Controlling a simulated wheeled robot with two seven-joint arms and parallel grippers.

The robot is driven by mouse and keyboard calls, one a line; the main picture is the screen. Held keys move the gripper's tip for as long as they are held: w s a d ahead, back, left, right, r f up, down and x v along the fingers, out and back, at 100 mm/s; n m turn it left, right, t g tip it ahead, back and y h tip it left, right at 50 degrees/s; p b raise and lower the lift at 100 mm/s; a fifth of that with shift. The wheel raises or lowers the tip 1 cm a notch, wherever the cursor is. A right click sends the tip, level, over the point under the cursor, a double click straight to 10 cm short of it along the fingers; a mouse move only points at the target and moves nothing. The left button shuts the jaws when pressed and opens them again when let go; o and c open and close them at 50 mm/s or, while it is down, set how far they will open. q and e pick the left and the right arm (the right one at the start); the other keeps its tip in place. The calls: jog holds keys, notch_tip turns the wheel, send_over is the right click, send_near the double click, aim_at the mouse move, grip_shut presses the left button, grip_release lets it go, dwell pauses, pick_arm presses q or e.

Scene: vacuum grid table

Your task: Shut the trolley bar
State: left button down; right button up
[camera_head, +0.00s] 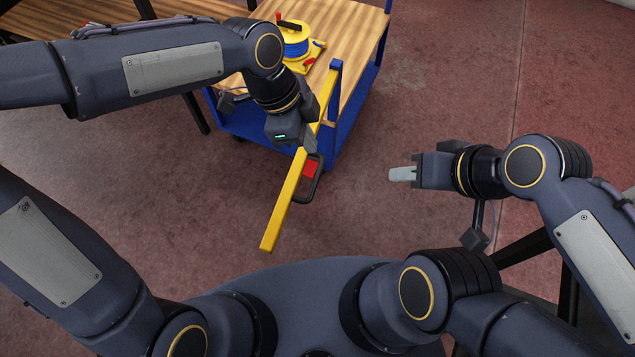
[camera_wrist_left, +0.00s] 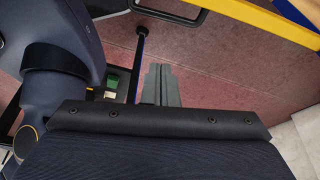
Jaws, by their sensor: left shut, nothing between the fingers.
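The trolley (camera_head: 345,138) has a blue frame and a wooden top. Its long yellow bar (camera_head: 283,209) joins a blue post at the trolley's corner and sticks out past the trolley's edge towards me, standing open. The bar also shows at the upper right of the left wrist view (camera_wrist_left: 262,22). A black loop handle with a red part (camera_head: 311,168) is at the bar's middle. My left gripper (camera_head: 308,146) is over the bar beside this handle; its fingers (camera_wrist_left: 160,85) are shut and empty. My right gripper (camera_head: 402,174) is right of the bar, apart from it; one pale finger block shows.
A yellow and blue cable reel (camera_head: 297,45) stands on the trolley top. Another slatted wooden surface (camera_head: 30,22) lies at the far left. The reddish floor between the bar and my right gripper is clear. My left arm reaches over the trolley's near left part.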

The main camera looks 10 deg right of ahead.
pick_arm(q)
jog(key=s+d+f+m+b, duration=0.25)
jog(key=d+f, duration=0.35)
jog(key=f, duration=0.6)
jog(key=a, duration=0.1)
jog(key=w+a, duration=0.2)
jog(key=shift+a+f+n+g, duration=0.2)
jog(key=shift+f+n+g, duration=0.1)
jog(key=shift+n, duration=0.05)
jog(key=shift+a, duration=0.1)
